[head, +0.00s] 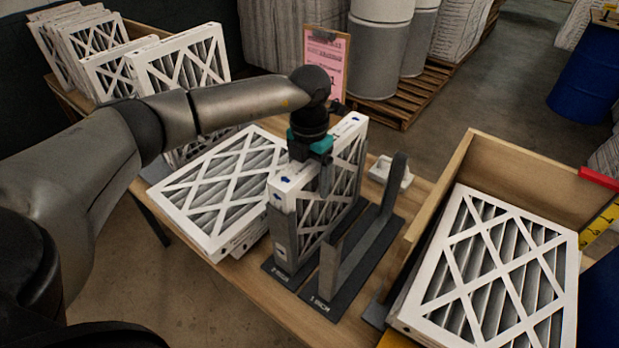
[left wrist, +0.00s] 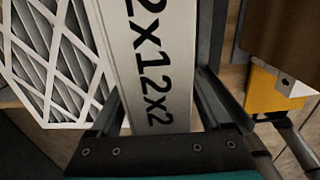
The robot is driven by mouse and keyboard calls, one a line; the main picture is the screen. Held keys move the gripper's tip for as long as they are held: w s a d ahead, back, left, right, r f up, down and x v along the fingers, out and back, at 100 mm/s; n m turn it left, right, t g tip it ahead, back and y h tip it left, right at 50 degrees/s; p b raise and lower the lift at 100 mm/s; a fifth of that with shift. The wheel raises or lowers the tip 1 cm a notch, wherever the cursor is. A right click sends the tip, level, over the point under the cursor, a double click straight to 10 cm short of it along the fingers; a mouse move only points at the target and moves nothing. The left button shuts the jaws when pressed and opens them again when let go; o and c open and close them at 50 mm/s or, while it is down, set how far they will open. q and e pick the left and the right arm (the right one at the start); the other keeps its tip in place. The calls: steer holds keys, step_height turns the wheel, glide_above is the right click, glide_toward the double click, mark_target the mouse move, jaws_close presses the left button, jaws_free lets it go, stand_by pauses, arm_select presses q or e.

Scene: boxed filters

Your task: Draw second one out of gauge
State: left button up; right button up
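The gauge (head: 352,262) is a dark stand with two upright slots, marked at their feet. A white-framed pleated filter (head: 345,160) stands upright in its left slot; the right slot is empty. My left gripper (head: 318,165) comes down from above with one finger on each side of this filter's top edge. In the left wrist view the filter's edge (left wrist: 155,60) reads "12x12x2", and both fingers lie close against its sides. The fingertips are partly hidden. My right gripper does not show.
Flat filters (head: 225,185) lie left of the gauge on the wooden table. More filters (head: 180,65) stand at the back left. A wooden box (head: 520,165) at right holds filters (head: 495,270). A pink sheet on a board (head: 325,60) stands behind, near a small white holder (head: 390,172).

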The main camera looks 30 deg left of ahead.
arm_select(q)
jaws_close()
stand_by(0.4)
steer(key=shift+r, duration=0.3)
steer(key=shift+r+p, duration=3)
steer(key=shift+r, duration=0.85)
step_height(320, 180, up, 8)
steer(key=p, duration=0.5)
steer(key=shift+p, duration=0.35)
